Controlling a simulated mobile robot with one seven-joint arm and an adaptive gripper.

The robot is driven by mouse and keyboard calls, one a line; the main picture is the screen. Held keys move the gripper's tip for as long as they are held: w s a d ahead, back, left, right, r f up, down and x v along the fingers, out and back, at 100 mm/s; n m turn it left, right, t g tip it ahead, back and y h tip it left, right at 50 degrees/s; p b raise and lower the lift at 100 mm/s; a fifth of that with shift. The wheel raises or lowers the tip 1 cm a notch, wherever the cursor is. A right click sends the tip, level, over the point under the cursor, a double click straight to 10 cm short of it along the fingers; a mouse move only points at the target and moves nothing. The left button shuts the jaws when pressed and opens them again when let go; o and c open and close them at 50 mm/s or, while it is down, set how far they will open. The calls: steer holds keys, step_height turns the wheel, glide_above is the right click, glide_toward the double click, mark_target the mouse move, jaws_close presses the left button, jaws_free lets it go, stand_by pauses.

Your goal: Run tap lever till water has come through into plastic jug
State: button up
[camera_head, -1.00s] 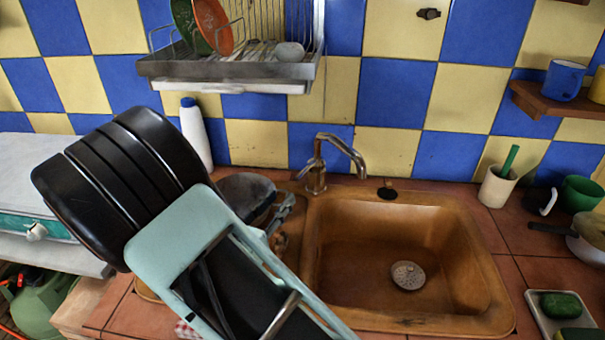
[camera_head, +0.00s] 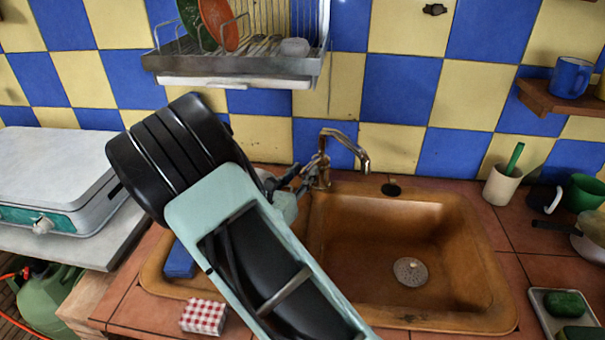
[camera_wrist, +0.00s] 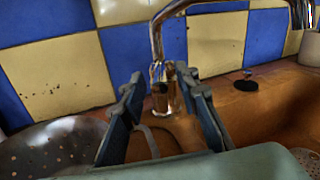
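The metal tap (camera_head: 362,153) stands at the back edge of the brown sink (camera_head: 400,195), its curved spout over the basin. In the wrist view the tap body (camera_wrist: 172,92) shows beyond and between my fingers. My gripper (camera_head: 300,178) is at the left of the tap base in the head view. In the wrist view my gripper (camera_wrist: 165,92) has its two fingers apart, with a clear gap between them. The tap lever cannot be told apart from the body. Whether a finger touches the tap is unclear. I see no plastic jug in either view.
A dish rack (camera_head: 235,65) hangs above, left of the tap. A perforated metal bowl (camera_wrist: 50,150) sits left of my gripper. A blue sponge (camera_head: 180,262) and a red-checked box (camera_head: 203,317) lie near my arm. The sink basin is empty.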

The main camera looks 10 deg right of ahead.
jaws_close()
steer(key=r+p, duration=0.1)
steer(key=p, duration=0.2)
steer(key=shift+d+r+g, duration=0.1)
steer(key=shift+r+g, duration=0.2)
steer(key=shift+r, duration=0.1)
steer(key=p, duration=0.1)
steer(key=g+y+p, duration=0.1)
steer(key=shift+w+d+r+p, duration=0.15)
steer(key=shift+w+r+p, duration=0.15)
steer(key=shift+r, duration=0.1)
steer(key=shift+f, duration=0.1)
jaws_free()
